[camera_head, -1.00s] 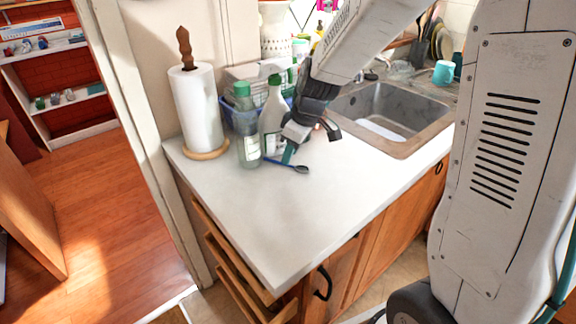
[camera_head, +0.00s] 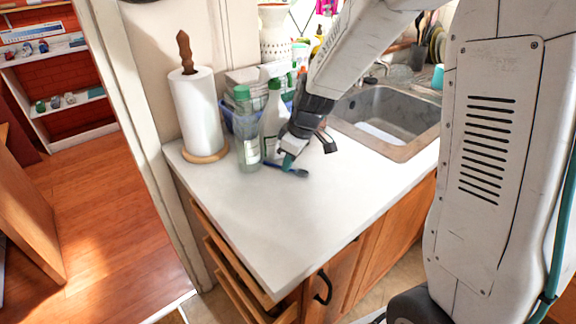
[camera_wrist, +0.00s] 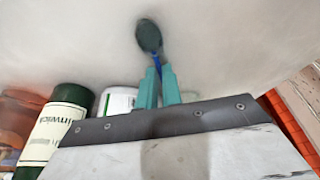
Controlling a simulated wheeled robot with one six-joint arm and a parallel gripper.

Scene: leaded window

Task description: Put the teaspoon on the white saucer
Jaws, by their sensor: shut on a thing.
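The teaspoon has a blue handle and a dark bowl (camera_head: 302,173). In the head view it is low over the front-left counter, beside the bottles; I cannot tell whether it still touches the counter. My gripper (camera_head: 288,164) points down at the spoon's handle, with teal fingers. In the wrist view the fingers (camera_wrist: 160,76) are close together on the blue handle, and the spoon's dark bowl (camera_wrist: 149,36) sticks out beyond them. The white saucer is not visible in either view.
A clear bottle with a green cap (camera_head: 247,140) and a white spray bottle (camera_head: 270,128) stand close behind the gripper. A paper towel roll (camera_head: 197,112) is at left, a sink (camera_head: 385,115) at right. The white counter (camera_head: 260,225) in front is clear.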

